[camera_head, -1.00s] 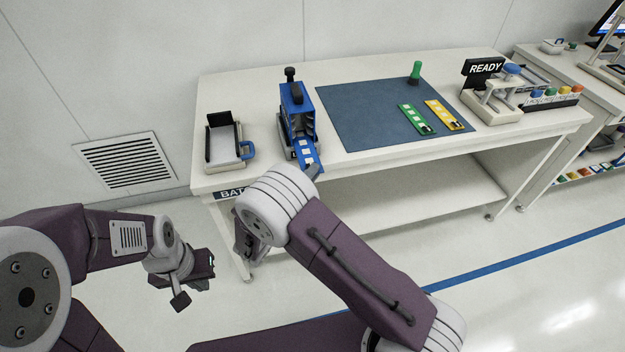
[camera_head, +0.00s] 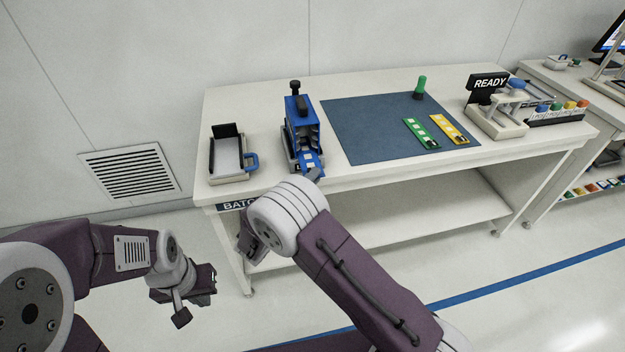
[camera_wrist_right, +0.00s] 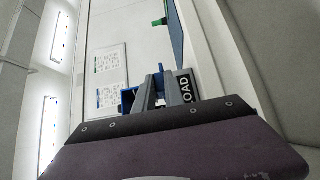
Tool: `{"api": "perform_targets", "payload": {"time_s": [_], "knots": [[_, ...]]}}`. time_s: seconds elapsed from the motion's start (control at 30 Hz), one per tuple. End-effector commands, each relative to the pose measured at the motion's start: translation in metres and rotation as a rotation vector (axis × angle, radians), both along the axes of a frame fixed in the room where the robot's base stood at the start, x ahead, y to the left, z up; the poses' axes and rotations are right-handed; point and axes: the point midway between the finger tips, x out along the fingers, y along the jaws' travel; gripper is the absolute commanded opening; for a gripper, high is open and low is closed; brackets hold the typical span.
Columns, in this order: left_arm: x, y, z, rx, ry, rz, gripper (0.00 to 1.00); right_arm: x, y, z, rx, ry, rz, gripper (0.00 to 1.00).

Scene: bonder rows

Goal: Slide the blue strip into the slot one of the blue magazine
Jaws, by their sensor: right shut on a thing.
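The blue magazine (camera_head: 301,121) stands upright near the table's front left, with its open side facing the front. The blue strip (camera_head: 308,161), with pale squares on it, lies at the magazine's open front and sticks out toward the table edge. Its far end is hidden, so I cannot tell which slot it lines up with. My right gripper (camera_head: 314,175) is shut on the strip's near end, partly hidden by my wrist. In the right wrist view the fingers (camera_wrist_right: 160,92) point toward the blue magazine (camera_wrist_right: 129,98). My left gripper (camera_head: 213,278) hangs away from the table; its jaws are unclear.
A tray with a blue handle (camera_head: 229,164) stands left of the magazine. A blue mat (camera_head: 370,125) to the right bears a green strip (camera_head: 421,133), a yellow strip (camera_head: 449,129) and a green-handled tool (camera_head: 420,87). A fixture with a READY sign (camera_head: 489,83) stands further right.

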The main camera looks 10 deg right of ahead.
Motion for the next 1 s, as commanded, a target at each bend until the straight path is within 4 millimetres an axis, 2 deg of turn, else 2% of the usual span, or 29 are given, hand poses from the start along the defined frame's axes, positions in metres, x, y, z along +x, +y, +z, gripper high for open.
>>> {"api": "perform_targets", "payload": {"time_s": [0.57, 1.0], "knots": [[0.0, 0.0, -0.001, 0.0, 0.0, 0.0, 0.0, 0.001, 0.0, -0.001, 0.001, -0.001, 0.0, 0.0], [0.0, 0.0, -0.012, 0.0, 0.0, 0.0, 0.0, 0.022, 0.001, -0.001, 0.001, -0.001, 0.0, 0.0]]}}
